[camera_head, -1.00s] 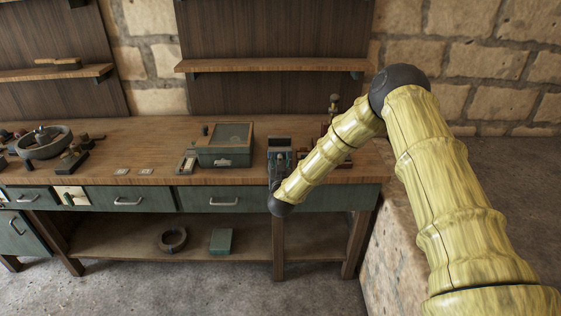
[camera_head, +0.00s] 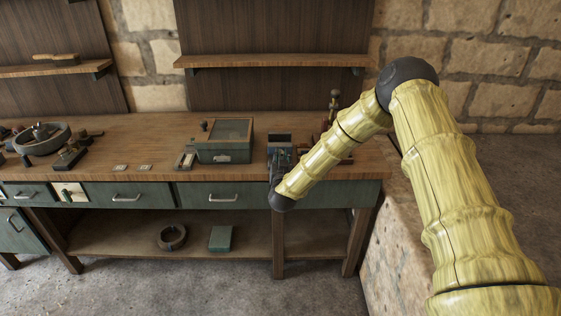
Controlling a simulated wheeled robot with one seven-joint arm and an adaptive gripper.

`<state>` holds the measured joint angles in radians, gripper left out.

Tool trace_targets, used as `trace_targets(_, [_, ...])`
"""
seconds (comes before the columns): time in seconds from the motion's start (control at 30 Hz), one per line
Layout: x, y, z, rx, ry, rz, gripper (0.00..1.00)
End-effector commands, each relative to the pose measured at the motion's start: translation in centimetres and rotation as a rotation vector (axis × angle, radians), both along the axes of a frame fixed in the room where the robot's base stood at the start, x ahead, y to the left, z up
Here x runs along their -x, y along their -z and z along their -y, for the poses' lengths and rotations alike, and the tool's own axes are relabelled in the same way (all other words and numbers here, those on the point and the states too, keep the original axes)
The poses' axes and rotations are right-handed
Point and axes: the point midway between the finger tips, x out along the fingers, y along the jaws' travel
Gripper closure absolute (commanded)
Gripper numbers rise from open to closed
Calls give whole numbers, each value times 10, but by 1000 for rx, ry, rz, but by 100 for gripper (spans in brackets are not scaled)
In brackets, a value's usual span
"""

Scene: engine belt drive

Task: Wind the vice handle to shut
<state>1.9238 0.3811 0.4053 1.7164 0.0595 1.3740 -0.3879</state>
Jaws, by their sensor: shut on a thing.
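The vice (camera_head: 280,139) is a dark grey-green block on the front edge of the workbench, right of centre. My arm comes in from the right and bends at a dark wrist joint in front of the bench edge. My gripper (camera_head: 273,178) is small and dark, just above that joint and right below the vice's front. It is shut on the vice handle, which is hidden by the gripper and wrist. The gap between the vice jaws is too small to tell.
A green box with a glass lid (camera_head: 226,139) stands left of the vice. Small tools and an upright post (camera_head: 334,105) stand behind my forearm. The wooden bench top (camera_head: 140,140) is mostly clear between.

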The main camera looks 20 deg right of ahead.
Motion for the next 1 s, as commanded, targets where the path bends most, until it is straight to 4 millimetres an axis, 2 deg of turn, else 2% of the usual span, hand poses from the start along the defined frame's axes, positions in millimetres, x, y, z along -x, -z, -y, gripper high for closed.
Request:
trace_targets(0.03, [1,7,1,-34,1,9,100])
trace_targets(1.0, [14,23,18,-911,4,256,100])
